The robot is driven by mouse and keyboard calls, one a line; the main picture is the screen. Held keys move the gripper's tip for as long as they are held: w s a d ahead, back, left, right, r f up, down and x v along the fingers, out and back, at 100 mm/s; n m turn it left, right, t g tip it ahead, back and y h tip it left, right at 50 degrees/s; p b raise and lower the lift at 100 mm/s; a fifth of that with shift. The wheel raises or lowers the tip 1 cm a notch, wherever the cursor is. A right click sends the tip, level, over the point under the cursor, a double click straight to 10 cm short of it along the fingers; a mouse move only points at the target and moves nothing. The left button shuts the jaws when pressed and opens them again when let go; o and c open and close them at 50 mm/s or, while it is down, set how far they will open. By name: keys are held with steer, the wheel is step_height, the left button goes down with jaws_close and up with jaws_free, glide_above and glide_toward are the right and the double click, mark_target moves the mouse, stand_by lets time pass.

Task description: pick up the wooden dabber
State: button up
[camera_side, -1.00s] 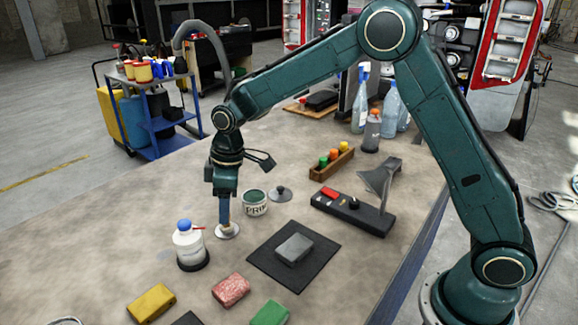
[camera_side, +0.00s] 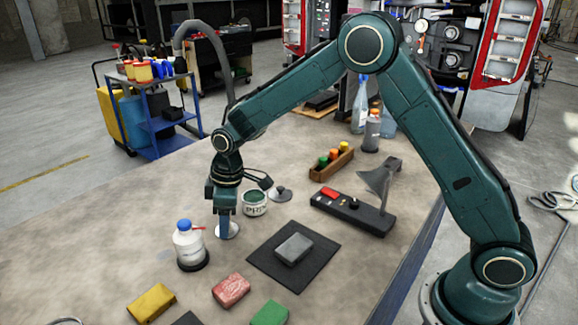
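My gripper (camera_side: 224,236) points straight down over a small pale round dish (camera_side: 234,231) on the bench. Its blue fingers reach down to about the level of the dish. The wooden dabber cannot be made out now; a small tan shape showed on the dish under the fingertips a second ago, and the fingers now cover that spot. From this side I cannot tell whether the fingers are apart or closed on anything.
A white bottle with a blue cap (camera_side: 188,243) stands close left of my gripper. An open paint tin (camera_side: 255,204) and its lid (camera_side: 281,194) are close to the right. A grey block (camera_side: 294,249) lies on a black mat (camera_side: 267,264). Several coloured blocks lie in front.

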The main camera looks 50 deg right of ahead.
steer(key=c, duration=0.9)
steer(key=shift+r, duration=0.1)
step_height(320, 180, up, 20)
steer(key=shift+f, duration=0.1)
stand_by(0.5)
steer(key=o, duration=0.5)
steer(key=shift+c, duration=0.2)
steer(key=c, duration=0.4)
